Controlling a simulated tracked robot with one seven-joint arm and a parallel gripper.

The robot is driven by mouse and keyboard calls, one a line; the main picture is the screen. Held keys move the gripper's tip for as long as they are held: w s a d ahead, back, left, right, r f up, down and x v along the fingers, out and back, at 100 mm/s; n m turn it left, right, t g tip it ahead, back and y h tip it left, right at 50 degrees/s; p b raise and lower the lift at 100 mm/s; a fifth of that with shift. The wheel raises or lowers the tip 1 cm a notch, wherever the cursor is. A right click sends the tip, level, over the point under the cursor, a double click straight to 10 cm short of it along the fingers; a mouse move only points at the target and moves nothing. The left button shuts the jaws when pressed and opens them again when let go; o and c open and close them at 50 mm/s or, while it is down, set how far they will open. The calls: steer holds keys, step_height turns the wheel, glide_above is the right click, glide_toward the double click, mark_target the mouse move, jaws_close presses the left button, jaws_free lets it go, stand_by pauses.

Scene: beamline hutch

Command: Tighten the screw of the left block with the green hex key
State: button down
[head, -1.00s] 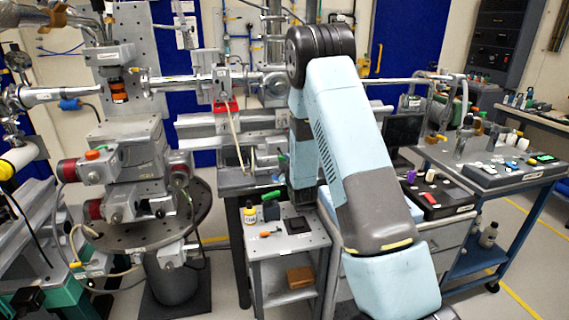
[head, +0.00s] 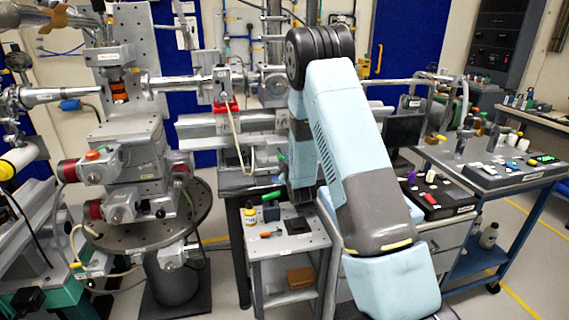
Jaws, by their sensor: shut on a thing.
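My gripper (head: 286,190) is small and mostly hidden beside and behind my own wrist, just over the back of the small grey cart. A green-handled tool, seemingly the green hex key (head: 265,196), shows at its left, above a dark blue-grey block on the cart. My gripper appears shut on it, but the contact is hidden. A grey block with a red base (head: 225,88) stands on the rail at upper middle, apparently the left block. Its screw is too small to make out. My arm covers the rail to the right of it.
The small cart (head: 256,247) also holds a yellow bottle (head: 250,214), an orange-handled tool (head: 270,234) and a dark pad (head: 297,225). A pale cable (head: 236,140) hangs in front of the rail. A round stage (head: 140,235) stands at left, a tool-laden blue cart at right.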

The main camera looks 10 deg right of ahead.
steer(key=shift+w+m, duration=0.1)
steer(key=shift+m, duration=0.2)
steer(key=m, duration=0.3)
steer(key=shift+m, duration=0.3)
stand_by(0.3)
steer(key=shift+m, duration=2)
steer(key=m, duration=0.4)
steer(key=shift+w, duration=0.1)
